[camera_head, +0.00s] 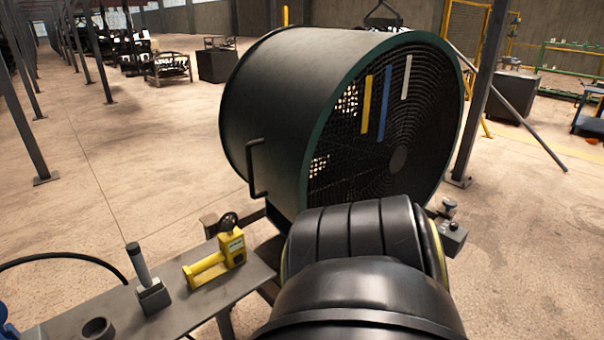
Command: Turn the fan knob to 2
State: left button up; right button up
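A large drum fan (300,90) with a dark green housing and a black round grille stands in the middle. Yellow, blue and white strips show in front of the grille. At its lower right is a small grey control box (455,240), with a small rounded metallic part (449,206) above it that may be the knob. Its setting is too small to read. My black arm fills the lower middle, close to the left side of the box, and covers the fan's lower front. Neither gripper shows; any contact with the knob is hidden.
A grey bench (205,303) at the lower left holds a yellow tool (205,270), a grey upright handle on a block (150,290) and a dark ring (98,328). A steel post (483,95) stands right of the fan. Open floor lies left and right.

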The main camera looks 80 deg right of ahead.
aim_at(454, 225)
jog(key=z, duration=2.85)
jog(key=k, duration=0.5)
jog(key=z, duration=1.35)
jog(key=i, duration=4.65)
jog(key=u, duration=0.1)
